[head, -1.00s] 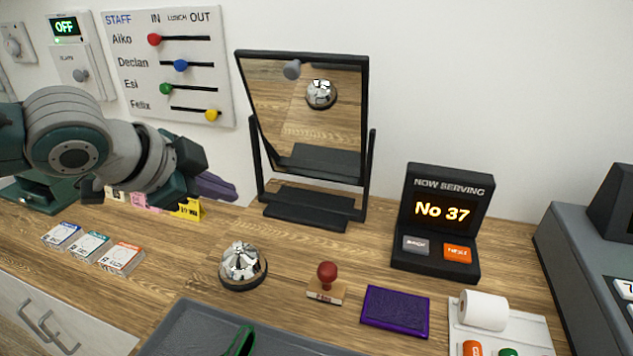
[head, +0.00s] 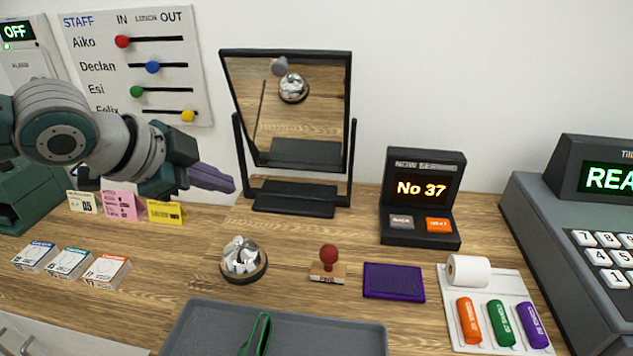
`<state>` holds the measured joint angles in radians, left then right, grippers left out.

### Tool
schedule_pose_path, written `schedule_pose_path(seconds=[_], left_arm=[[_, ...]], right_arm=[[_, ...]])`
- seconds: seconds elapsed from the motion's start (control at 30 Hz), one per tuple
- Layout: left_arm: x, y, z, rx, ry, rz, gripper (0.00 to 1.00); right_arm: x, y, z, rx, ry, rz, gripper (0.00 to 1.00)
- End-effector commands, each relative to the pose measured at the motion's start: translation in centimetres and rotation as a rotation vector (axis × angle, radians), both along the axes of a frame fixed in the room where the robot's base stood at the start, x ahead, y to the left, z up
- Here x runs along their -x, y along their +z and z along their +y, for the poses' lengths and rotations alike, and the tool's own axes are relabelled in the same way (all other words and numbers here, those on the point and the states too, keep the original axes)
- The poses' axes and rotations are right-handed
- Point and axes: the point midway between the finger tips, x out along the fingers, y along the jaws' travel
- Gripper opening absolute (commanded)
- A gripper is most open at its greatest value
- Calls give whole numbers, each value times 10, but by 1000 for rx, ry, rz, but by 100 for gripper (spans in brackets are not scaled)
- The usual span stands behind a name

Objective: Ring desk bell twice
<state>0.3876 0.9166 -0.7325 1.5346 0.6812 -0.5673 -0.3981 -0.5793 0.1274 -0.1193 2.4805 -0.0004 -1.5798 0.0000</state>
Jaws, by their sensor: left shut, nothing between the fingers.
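A silver desk bell (head: 243,259) with a dark base stands on the wooden counter, left of a red-handled stamp. Its reflection shows in the tilted mirror behind it. My left gripper (head: 228,184) has purple fingers, which are shut and empty. It comes in from the left, above the counter, up and to the left of the bell and clear of it. My right gripper is not in view.
The mirror (head: 347,110) stands behind the bell. The stamp (head: 328,266), purple ink pad (head: 393,282) and grey tray (head: 190,325) are near it. A number display (head: 420,205) and a till (head: 590,240) stand at right. Small boxes (head: 70,263) lie at left.

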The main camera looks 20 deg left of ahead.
Motion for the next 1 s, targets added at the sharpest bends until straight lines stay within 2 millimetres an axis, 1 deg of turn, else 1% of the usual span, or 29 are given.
schedule_pose_path(seconds=[0.03,0.4,0.53,0.63,1.0], left_arm=[[0,-10,0,0,0,0,0],[0,-60,0,0,1,-1,0],[0,-72,0,0,1,1,0],[0,-78,0,-1,1,1,0],[0,-78,0,0,0,0,0]], right_arm=[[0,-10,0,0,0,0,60],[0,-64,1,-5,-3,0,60],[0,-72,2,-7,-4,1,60],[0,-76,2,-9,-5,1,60],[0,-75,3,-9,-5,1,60]])
